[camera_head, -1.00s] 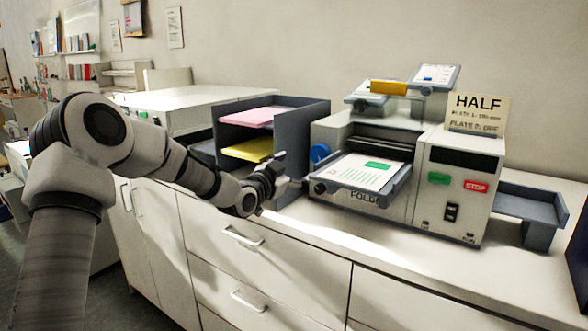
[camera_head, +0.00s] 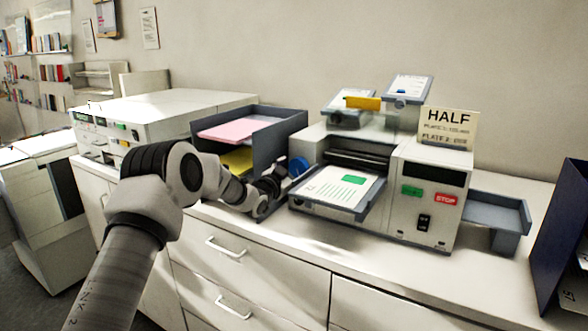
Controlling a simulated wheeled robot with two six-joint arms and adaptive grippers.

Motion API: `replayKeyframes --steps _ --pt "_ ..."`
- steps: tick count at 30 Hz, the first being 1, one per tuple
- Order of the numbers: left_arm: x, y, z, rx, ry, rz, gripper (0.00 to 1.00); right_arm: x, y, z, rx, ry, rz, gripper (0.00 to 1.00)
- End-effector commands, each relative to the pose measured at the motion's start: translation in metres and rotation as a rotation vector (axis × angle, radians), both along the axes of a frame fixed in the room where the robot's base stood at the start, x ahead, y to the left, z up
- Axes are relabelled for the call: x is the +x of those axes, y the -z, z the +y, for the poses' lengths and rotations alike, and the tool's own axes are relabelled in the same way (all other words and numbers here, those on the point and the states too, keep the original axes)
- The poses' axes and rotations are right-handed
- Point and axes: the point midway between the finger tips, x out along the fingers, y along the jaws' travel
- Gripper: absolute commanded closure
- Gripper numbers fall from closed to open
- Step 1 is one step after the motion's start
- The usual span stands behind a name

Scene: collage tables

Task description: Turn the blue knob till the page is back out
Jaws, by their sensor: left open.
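The blue knob (camera_head: 298,167) is on the left side of the folding machine (camera_head: 400,205), facing the paper rack. My left gripper (camera_head: 283,172) is at the knob's left, open, with its fingertips close to it; I cannot tell whether they touch it. The page (camera_head: 335,187), white with a green block and printed lines, lies on the machine's front tray (camera_head: 357,208). My right gripper is not in view.
A dark rack (camera_head: 284,137) with pink and yellow paper stands left of the machine. A HALF sign (camera_head: 447,128) stands on top. A grey output tray (camera_head: 497,213) is at the right, beside a dark blue panel (camera_head: 565,225). The counter front is clear.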

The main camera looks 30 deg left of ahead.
Motion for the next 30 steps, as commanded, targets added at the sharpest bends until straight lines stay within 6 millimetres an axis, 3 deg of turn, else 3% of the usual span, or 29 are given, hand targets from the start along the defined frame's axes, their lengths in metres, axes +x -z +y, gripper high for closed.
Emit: replayKeyframes --steps 5,9,10,20,30 --pt "0.0 0.0 0.0 0.0 0.0 0.0 0.17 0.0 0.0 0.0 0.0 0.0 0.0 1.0" --pt "0.0 0.0 0.0 0.0 0.0 0.0 0.66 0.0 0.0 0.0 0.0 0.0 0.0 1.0" --pt "0.0 0.0 0.0 0.0 0.0 0.0 0.73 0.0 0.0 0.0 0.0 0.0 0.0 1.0" --pt "0.0 0.001 0.0 0.018 0.0 -0.001 0.73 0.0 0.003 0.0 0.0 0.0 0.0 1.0" --pt "0.0 0.003 0.0 0.17 0.0 -0.008 0.73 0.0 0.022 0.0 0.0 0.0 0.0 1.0"
